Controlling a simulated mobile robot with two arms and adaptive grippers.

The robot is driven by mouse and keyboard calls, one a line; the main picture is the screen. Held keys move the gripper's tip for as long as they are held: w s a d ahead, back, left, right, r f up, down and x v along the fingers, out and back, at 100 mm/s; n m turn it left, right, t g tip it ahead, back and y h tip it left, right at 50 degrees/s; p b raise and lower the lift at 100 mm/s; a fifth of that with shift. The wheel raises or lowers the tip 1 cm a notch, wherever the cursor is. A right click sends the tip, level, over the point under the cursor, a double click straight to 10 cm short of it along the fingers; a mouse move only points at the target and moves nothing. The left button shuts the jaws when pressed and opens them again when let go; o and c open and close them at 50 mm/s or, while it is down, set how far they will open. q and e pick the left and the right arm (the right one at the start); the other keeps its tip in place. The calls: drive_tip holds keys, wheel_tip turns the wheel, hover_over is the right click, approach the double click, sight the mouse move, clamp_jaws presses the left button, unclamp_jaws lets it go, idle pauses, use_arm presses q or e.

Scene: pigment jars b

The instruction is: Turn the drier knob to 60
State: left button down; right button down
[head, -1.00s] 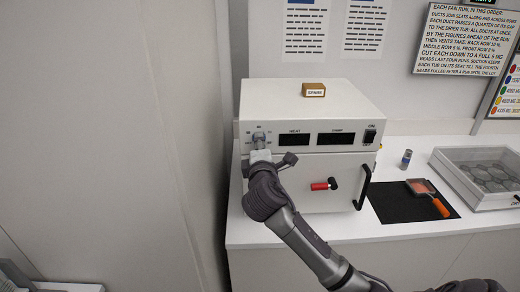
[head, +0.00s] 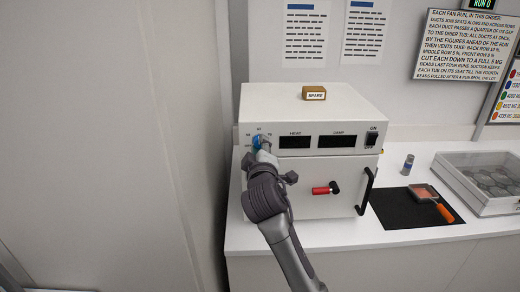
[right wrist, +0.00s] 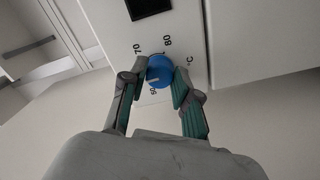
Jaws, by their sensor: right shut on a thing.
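The drier (head: 310,107) is a cream box on the counter. Its blue knob (head: 257,141) sits at the upper left of its front, with small scale marks around it. My right gripper (head: 262,149) is at the knob. In the right wrist view the blue knob (right wrist: 160,70) lies between the two fingertips of my right gripper (right wrist: 159,76), which is shut on it. The marks 70, 80 and °C show around the knob; another figure is partly covered below it. I cannot tell the exact setting. My left gripper is out of view.
A red-handled latch (head: 326,189) and a black door handle (head: 366,190) are right of my arm. The HEAT and DAMP displays look dark. A SPARE block (head: 314,92) sits on top. A dark mat (head: 393,211), a small jar (head: 408,164) and a clear-lidded tray (head: 480,205) stand to the right.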

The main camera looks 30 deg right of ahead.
idle(0.5)
drive_tip(key=c, duration=0.8)
unclamp_jaws()
drive_tip(key=shift+c, duration=0.2)
drive_tip(key=v, duration=1.2)
drive_tip(key=shift+f, duration=0.1)
